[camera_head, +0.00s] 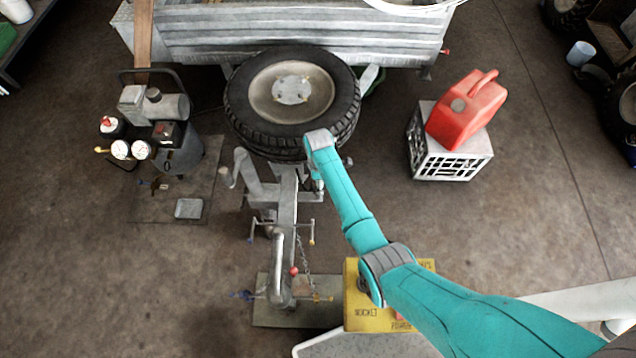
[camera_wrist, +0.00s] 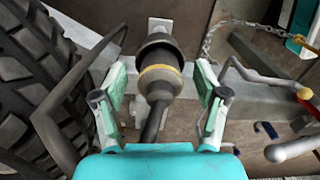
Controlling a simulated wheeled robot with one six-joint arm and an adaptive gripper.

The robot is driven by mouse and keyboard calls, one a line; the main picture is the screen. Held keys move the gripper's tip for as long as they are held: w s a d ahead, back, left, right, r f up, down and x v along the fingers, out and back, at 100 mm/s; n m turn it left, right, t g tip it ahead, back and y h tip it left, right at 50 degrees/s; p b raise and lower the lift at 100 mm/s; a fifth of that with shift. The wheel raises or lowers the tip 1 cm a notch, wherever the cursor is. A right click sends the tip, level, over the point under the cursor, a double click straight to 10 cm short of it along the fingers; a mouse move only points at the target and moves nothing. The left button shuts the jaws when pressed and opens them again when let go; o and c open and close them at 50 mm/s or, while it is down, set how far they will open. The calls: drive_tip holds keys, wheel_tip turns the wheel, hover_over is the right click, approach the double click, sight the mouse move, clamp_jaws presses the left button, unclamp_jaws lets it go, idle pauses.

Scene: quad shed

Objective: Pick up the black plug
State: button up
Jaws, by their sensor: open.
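The black plug (camera_wrist: 158,65) shows in the wrist view as a dark round body with a yellowish band and a dark cable or stem running toward my gripper. It lies between the two fingers of my gripper (camera_wrist: 158,100), with a gap visible on each side. The fingers are open, with pale green pads. In the head view, my gripper (camera_head: 318,180) is beside the tyre, above the grey metal trailer frame (camera_head: 287,205). The plug cannot be made out in the head view.
A large tyre (camera_head: 239,105) stands close to my gripper, also at left in the wrist view (camera_wrist: 35,80). A chain (camera_wrist: 212,38) hangs near the frame. A compressor (camera_head: 180,150) stands left, a red fuel can (camera_head: 465,112) on a white crate (camera_head: 450,165) right. A yellow box (camera_head: 368,318) lies below my arm.

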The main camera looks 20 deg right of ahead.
clamp_jaws()
idle(0.4)
drive_tip(key=shift+r, duration=5.05)
